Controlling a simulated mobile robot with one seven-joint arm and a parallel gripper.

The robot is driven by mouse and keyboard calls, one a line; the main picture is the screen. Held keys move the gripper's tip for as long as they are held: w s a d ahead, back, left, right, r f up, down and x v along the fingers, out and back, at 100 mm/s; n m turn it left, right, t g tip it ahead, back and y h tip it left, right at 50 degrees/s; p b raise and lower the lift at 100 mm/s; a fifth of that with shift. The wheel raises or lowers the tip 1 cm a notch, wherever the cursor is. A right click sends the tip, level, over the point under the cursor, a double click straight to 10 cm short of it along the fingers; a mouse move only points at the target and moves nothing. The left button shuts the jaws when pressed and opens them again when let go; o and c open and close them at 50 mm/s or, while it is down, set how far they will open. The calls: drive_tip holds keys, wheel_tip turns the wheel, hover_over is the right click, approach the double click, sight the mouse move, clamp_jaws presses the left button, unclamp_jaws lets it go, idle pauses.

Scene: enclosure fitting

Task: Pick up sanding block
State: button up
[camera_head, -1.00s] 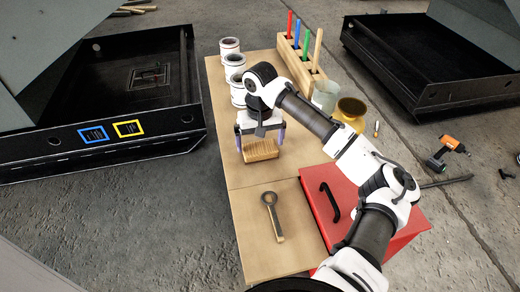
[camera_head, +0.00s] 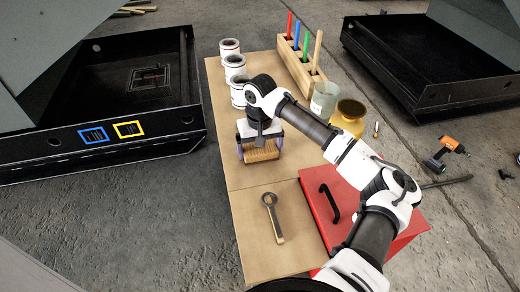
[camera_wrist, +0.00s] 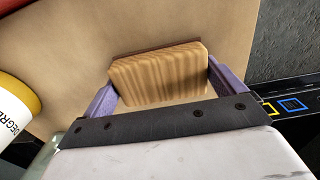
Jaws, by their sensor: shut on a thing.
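The sanding block (camera_head: 262,151) is a wood-grained block over the tan table (camera_head: 240,178). It also shows in the wrist view (camera_wrist: 160,76), between the two purple fingers, with a darker strip along its far edge. My gripper (camera_head: 261,150) is shut on the block, one finger at each end; the gripper also shows in the wrist view (camera_wrist: 162,84). The head view does not clearly show whether the block touches the table. The block's underside is hidden.
White cans (camera_head: 235,66) stand just behind my gripper. A wooden rack (camera_head: 298,62) with coloured sticks, a glass jar (camera_head: 325,98) and a yellow pot (camera_head: 349,116) are to the right. A wrench-like tool (camera_head: 272,217) and red box (camera_head: 325,190) lie nearer.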

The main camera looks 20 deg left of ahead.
wheel_tip(320, 180, up, 20)
idle(0.4)
drive_tip(key=shift+f, duration=0.1)
drive_tip(key=o, duration=0.4)
drive_tip(key=shift+c, duration=1.3)
